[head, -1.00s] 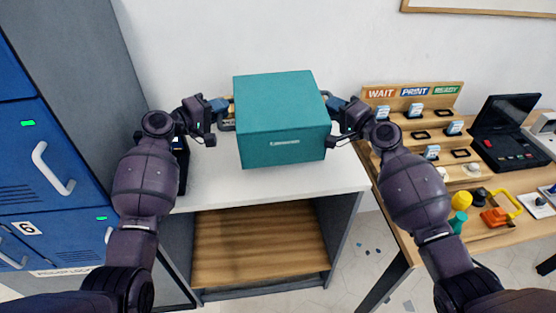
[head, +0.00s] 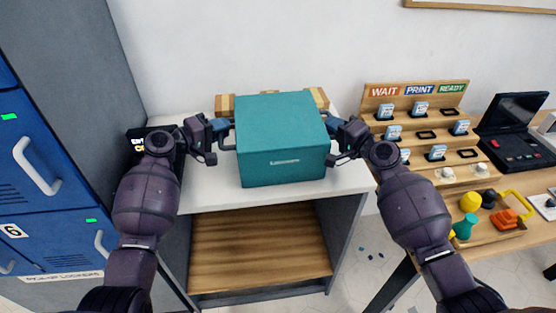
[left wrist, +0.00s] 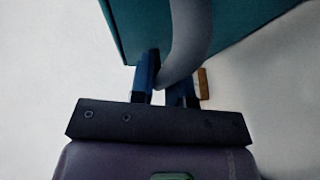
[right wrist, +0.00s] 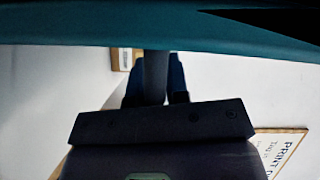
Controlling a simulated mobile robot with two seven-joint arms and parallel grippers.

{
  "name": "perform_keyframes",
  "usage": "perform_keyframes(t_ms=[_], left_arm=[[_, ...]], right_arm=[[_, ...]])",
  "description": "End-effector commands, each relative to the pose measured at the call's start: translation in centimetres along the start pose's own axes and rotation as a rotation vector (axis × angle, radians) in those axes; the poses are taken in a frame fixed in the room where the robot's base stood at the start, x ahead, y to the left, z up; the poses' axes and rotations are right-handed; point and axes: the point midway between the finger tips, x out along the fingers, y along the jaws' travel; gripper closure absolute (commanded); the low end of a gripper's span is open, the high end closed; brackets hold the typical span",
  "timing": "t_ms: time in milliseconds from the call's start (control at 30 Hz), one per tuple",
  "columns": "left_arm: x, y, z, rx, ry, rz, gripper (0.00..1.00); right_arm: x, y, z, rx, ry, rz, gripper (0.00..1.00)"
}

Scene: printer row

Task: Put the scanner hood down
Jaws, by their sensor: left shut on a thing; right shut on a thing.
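The scanner hood (head: 281,140) is a teal box over the white counter top in the middle of the head view. My left gripper (head: 222,135) is shut on the grey handle (left wrist: 190,45) at the hood's left side. My right gripper (head: 335,128) is shut on the handle (right wrist: 155,75) at its right side. The hood looks about level. I cannot tell whether its underside touches the counter, and what lies beneath it is hidden.
A wooden piece (head: 225,104) shows behind the hood. The counter (head: 205,190) has an open wooden shelf below. Blue lockers (head: 50,170) stand left, with a small black sign (head: 140,143) nearby. A wooden rack (head: 415,100) and a desk with several small items stand right.

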Motion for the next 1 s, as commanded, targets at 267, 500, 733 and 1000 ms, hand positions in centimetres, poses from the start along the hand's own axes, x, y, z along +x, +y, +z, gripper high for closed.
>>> perform_keyframes(t_ms=[267, 500, 733, 1000], left_arm=[[0.02, -0.01, 0.02, -0.001, -0.001, 0.0, 0.58], [0.01, 0.01, 0.0, 0.0, 0.0, 0.0, 0.4], [0.01, -0.01, 0.0, 0.0, 0.0, 0.0, 0.14], [-0.22, -0.06, -0.01, 0.0, 0.0, -0.001, 0.14]], right_arm=[[0.05, -0.18, -0.01, -0.003, 0.0, -0.003, 0.59], [0.03, -0.14, -0.04, -0.002, 0.001, -0.002, 0.59], [0.02, -0.1, -0.04, -0.001, 0.001, -0.002, 0.59], [0.02, -0.09, -0.04, -0.001, 0.001, -0.002, 0.59]])
